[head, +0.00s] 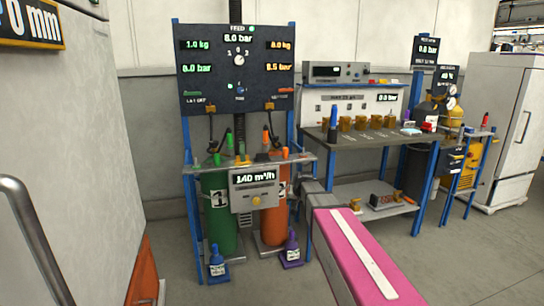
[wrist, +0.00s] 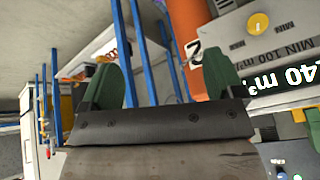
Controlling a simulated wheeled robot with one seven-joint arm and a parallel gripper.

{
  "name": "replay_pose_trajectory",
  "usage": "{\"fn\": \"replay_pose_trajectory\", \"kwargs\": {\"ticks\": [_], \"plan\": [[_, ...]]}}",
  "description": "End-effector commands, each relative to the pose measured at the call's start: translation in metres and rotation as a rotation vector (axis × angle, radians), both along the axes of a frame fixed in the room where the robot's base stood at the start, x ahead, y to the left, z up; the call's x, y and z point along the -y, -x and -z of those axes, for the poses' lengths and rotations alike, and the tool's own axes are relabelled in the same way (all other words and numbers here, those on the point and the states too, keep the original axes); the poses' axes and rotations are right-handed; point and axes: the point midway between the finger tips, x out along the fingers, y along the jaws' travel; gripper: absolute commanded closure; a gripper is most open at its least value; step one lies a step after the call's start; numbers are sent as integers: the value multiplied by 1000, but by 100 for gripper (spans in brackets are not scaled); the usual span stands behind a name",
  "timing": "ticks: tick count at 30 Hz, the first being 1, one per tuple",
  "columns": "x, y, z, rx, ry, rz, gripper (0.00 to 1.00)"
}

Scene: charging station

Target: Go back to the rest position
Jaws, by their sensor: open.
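My gripper (wrist: 163,78) shows in the wrist view with its two green fingers wide apart. Nothing is between the fingers; behind the gap are blue posts and the orange cylinder (wrist: 188,30). In the head view my pink arm reaches in from the lower right toward the charging station. Its grey end is beside the flow meter box reading 140 m³/h (head: 254,190), on the right. The fingers cannot be made out there. The same box shows upside down at the right of the wrist view (wrist: 235,35).
The station has a dark gauge panel (head: 215,85), a green cylinder (head: 218,228) and an orange one (head: 273,224). Open floor lies at the right front.

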Motion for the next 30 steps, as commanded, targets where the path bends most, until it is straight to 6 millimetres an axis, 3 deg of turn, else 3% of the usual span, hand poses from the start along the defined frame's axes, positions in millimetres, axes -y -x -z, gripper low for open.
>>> {"fn": "replay_pose_trajectory", "kwargs": {"ticks": [1,9,12,15,20,30], "plan": [[11,37,19,-50,16,-11,13],[52,184,92,-318,78,-95,13],[61,227,107,-396,88,-124,13],[67,256,116,-452,92,-145,13],[71,274,121,-488,94,-159,13],[71,273,122,-489,94,-160,13]]}}
